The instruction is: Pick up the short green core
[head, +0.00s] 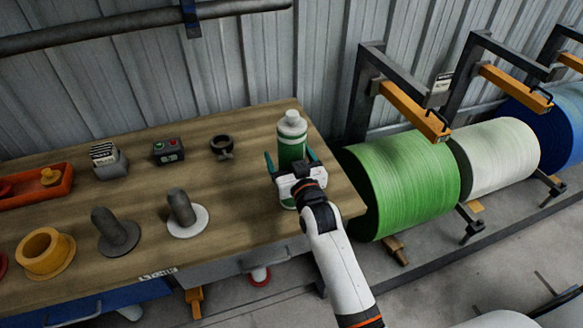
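No plain short green core shows clearly. The one green upright thing on the bench is a green cylinder with a white, bottle-like top (291,139), near the bench's right end. My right gripper (292,160) is at this cylinder, with one teal finger on its left side and one on its right. The fingers look spread, and I see no clear grip on it. The gripper body hides the cylinder's lower middle; a pale part shows below it. My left gripper is not in view.
The wooden bench (240,222) also holds a grey post on a white disc (181,209), a dark grey post (112,232), a yellow flanged ring (45,252), a button box (168,150), a black ring (222,146) and a red tray (40,184). Large green (408,185) and white rolls stand right.

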